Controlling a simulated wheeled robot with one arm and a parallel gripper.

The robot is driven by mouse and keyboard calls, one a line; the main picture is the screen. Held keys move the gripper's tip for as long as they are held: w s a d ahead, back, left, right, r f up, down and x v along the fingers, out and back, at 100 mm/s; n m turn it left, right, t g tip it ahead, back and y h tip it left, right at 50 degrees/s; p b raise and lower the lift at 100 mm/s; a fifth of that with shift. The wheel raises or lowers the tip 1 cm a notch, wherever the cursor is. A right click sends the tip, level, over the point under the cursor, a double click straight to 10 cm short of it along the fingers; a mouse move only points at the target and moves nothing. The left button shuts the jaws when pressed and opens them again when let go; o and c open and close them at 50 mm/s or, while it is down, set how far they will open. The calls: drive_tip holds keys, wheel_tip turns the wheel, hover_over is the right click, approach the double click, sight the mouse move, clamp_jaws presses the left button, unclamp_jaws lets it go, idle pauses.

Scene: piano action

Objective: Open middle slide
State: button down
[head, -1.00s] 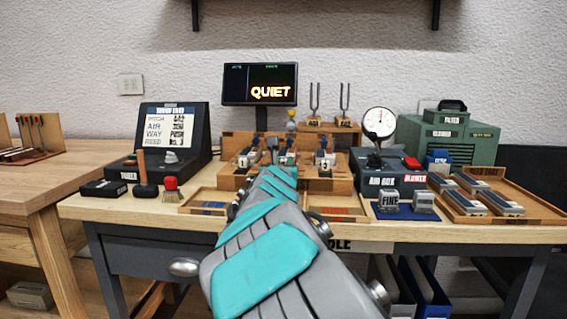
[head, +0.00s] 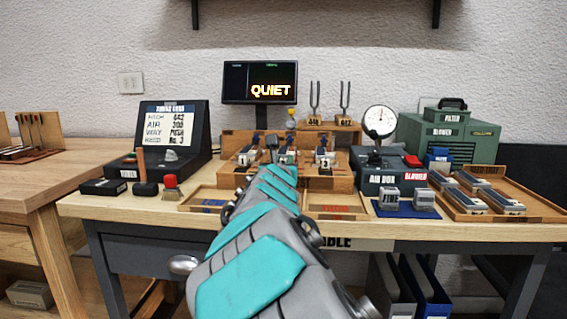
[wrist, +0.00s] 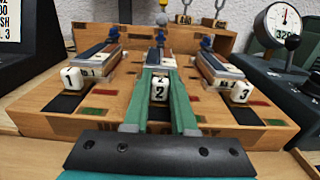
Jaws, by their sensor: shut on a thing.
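The middle slide's white block marked 2 (wrist: 160,91) stands at the centre of the wooden reed stand (wrist: 110,118) in the wrist view. My gripper (wrist: 160,72) has its two green fingers on either side of this block and is shut on it. A blue knob (wrist: 160,40) stands behind it in the same row. Slide 1, with its white block (wrist: 72,78), is to the left, and slide 3, with its block (wrist: 239,92), is to the right; both are clear of the fingers. In the head view my arm hides the gripper and most of the middle slide.
The air box (head: 390,178) with its dial gauge (head: 379,122) stands right of the stand. Shallow trays (head: 335,212) lie in front. A monitor (head: 260,82) reads QUIET behind.

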drive_tip(key=shift+s+r+b, duration=0.2)
drive_tip(key=shift+s+b, duration=0.4)
drive_tip(key=shift+s, duration=0.75)
drive_tip(key=shift+f, duration=0.1)
drive_tip(key=shift+a, duration=0.1)
drive_tip(key=c, duration=0.7)
unclamp_jaws()
drive_tip(key=shift+s, duration=0.15)
drive_tip(key=shift+f, duration=0.1)
